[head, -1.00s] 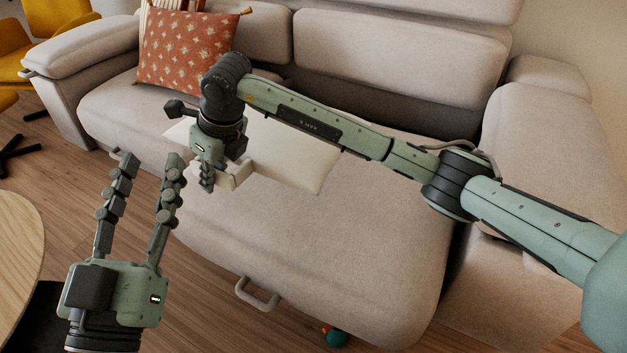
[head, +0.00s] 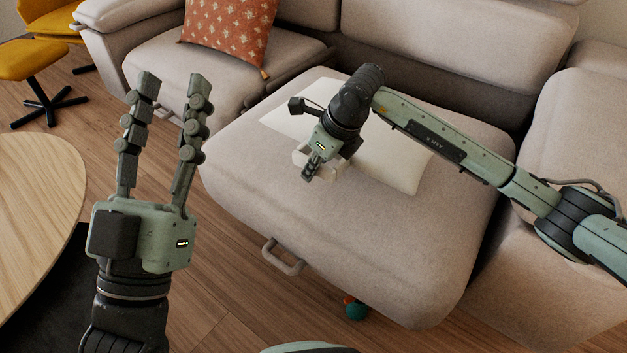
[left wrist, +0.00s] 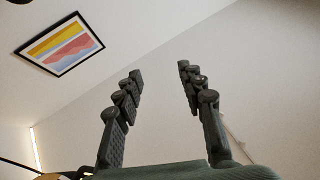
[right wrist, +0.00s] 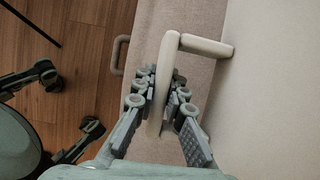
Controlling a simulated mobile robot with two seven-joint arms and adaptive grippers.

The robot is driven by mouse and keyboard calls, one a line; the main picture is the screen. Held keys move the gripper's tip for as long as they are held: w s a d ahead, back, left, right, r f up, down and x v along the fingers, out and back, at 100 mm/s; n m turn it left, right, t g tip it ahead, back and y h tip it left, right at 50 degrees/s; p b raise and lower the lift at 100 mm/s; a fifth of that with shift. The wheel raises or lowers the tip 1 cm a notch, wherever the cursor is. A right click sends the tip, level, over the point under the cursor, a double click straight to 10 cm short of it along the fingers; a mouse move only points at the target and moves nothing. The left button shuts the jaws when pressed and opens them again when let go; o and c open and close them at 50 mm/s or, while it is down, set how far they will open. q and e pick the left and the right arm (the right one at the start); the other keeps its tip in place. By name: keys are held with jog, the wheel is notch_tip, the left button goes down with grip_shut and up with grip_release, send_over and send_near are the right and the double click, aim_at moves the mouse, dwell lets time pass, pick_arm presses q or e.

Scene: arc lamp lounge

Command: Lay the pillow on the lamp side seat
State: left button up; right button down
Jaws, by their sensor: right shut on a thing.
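A flat white pillow (head: 405,160) with a cream bar handle is over the wide beige seat (head: 270,190) that juts toward me. I cannot tell whether it rests on the seat or is held just above it. My right gripper (head: 312,172) is at the pillow's near edge, shut on its handle (right wrist: 166,85), with the white side of the pillow (right wrist: 275,90) to the right in the right wrist view. My right forearm covers part of the pillow. My left gripper (head: 170,85) is open and empty, in front of the seat's left side. No lamp is recognisable.
An orange patterned cushion (head: 230,32) leans on the sofa's far left seat. A round wooden table (head: 35,200) stands at the left, near a yellow chair (head: 35,60). A small teal ball (head: 355,311) lies on the floor below the seat's front. The seat's front area is bare.

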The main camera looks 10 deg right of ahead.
pick_arm(q)
jog(key=shift+s+a+r+t, duration=0.35)
jog(key=shift+r+t, duration=0.15)
jog(key=shift+t, duration=0.2)
pick_arm(e)
jog(key=shift+f, duration=1.85)
pick_arm(q)
jog(key=shift+b, duration=0.35)
pick_arm(e)
jog(key=shift+f, duration=0.1)
jog(key=c, duration=1.6)
grip_release()
pick_arm(q)
jog(key=shift+s, duration=0.1)
jog(key=shift+r, duration=0.1)
